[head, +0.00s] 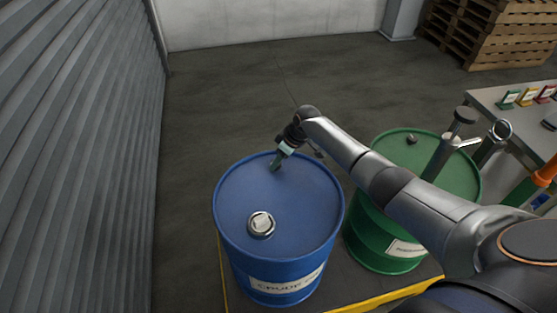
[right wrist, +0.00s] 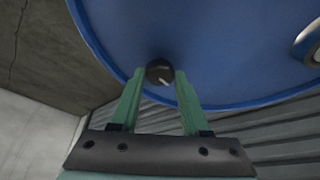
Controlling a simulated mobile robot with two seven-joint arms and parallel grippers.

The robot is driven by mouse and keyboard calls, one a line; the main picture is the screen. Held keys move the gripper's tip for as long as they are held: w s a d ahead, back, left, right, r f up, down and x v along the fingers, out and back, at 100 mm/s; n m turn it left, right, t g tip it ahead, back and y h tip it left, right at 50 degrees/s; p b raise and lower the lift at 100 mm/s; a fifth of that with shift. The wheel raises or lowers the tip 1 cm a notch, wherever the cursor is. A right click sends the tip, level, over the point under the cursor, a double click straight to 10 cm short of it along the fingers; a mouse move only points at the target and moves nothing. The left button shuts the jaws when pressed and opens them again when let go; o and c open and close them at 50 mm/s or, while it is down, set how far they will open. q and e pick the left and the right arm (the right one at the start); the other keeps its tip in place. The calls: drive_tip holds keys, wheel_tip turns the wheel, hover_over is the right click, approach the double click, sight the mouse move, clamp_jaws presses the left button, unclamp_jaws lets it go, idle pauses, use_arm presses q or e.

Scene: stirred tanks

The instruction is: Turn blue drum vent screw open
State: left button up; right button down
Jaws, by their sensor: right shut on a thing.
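The blue drum (head: 300,215) stands upright in the middle of the head view, with a label on its front. My right gripper (head: 274,168) reaches down to the far edge of its lid. In the right wrist view the vent screw (right wrist: 159,71) is a small dark round knob with a white mark, near the rim of the blue lid (right wrist: 225,40). The green fingers of my right gripper (right wrist: 160,80) are shut on it, one on each side. In the head view the fingers hide the screw. My left gripper is not in view.
A silver cap (head: 261,223) sits on the near part of the blue lid. A green drum (head: 375,240) stands close at the right, under my right arm. A ribbed wall (head: 80,150) is at the left; a workbench (head: 485,95) and pallets (head: 500,35) are at the right.

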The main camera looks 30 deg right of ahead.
drive_tip(key=shift+c, duration=1.9)
unclamp_jaws()
drive_tip(key=shift+r, duration=0.1)
drive_tip(key=shift+s+d+r, duration=0.1)
drive_tip(key=shift+r, duration=0.2)
drive_tip(key=p+v, duration=0.2)
drive_tip(key=v, duration=0.9)
drive_tip(key=shift+r, duration=0.3)
drive_tip(key=shift+s, duration=0.15)
